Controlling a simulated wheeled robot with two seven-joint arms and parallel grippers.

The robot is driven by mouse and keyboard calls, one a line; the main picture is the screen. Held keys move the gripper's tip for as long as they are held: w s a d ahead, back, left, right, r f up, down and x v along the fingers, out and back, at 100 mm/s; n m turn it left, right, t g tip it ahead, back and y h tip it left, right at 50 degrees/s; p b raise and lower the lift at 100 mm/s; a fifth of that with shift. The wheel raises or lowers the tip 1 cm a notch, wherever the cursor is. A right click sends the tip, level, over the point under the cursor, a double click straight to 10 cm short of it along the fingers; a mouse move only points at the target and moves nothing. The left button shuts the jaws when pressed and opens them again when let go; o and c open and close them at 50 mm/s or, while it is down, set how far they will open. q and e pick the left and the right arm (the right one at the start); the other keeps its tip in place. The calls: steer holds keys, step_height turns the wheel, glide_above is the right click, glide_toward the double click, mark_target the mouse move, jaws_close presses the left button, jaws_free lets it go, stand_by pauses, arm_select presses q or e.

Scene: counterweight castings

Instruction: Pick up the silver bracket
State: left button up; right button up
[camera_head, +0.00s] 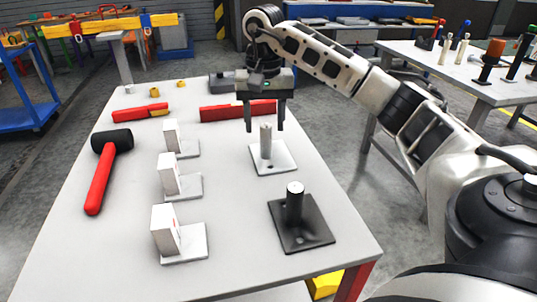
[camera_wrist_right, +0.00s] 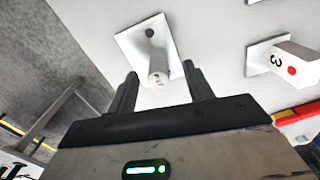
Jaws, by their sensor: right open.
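The silver bracket (camera_head: 272,160) is a light square plate with an upright round post, standing on the right half of the table. In the right wrist view the silver bracket (camera_wrist_right: 158,62) shows its post end between and just beyond the fingertips. My right gripper (camera_head: 264,128) points down over it, its two fingers spread either side of the post top in the head view. It is open and empty, with no clear contact visible. In the wrist view the right gripper (camera_wrist_right: 160,72) also shows its fingers apart. My left gripper is not in view.
A dark bracket (camera_head: 312,232) with a black post stands nearer on the table (camera_head: 110,230). Three white blocks on plates, such as the nearest one (camera_head: 164,230), stand to the left. A red-handled mallet (camera_head: 100,180) lies at far left. A red bar (camera_head: 222,112) lies behind.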

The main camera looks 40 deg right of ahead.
mark_target(266, 142)
steer(key=shift+w+d+f, duration=0.1)
steer(key=shift+d+f, duration=0.05)
steer(key=shift+f, duration=0.95)
steer(key=shift+w+d+f, duration=0.1)
steer(key=shift+d+f, duration=0.05)
steer(key=shift+f, duration=1)
steer(key=shift+d+f, duration=0.15)
steer(key=shift+f, duration=0.95)
jaws_close()
